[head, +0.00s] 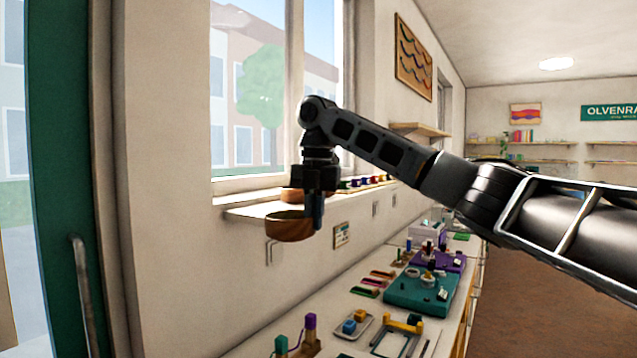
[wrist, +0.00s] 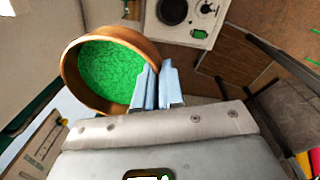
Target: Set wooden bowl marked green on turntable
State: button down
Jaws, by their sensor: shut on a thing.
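A round wooden bowl (head: 288,229) hangs at my gripper in the head view, above the bench and close to the wall. In the wrist view the bowl (wrist: 70,72) shows green filling its inside. My gripper (head: 318,212) is shut on its right-hand rim; in the wrist view the two fingers (wrist: 158,72) pinch that rim. A white unit with a black disc (wrist: 172,11) and knobs shows at the top of the wrist view; it may be the turntable, but I cannot be sure.
A windowsill shelf (head: 245,212) runs behind the bowl, with another wooden bowl (head: 293,195) and several coloured items on it. The bench below carries a teal board (head: 410,295), a small tray (head: 354,327) and pegs (head: 310,322).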

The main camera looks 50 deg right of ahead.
jog(key=s+a+f+m, duration=0.4)
jog(key=a+f+m, duration=0.4)
jog(key=f, duration=0.8)
jog(key=s+a+f+m, duration=0.5)
jog(key=a+f+m, duration=0.3)
jog(key=f, duration=0.8)
jog(key=s+a+f+m+h, duration=0.1)
jog(key=s+a+f+m, duration=0.4)
jog(key=f, duration=1.2)
jog(key=a+m, duration=0.3)
jog(key=a, duration=0.3)
jog(key=shift+s+a+g, duration=0.15)
jog(key=shift+s+g, duration=0.05)
jog(key=shift+g, duration=0.1)
jog(key=shift+s+f, duration=0.2)
jog(key=shift+f, duration=0.05)
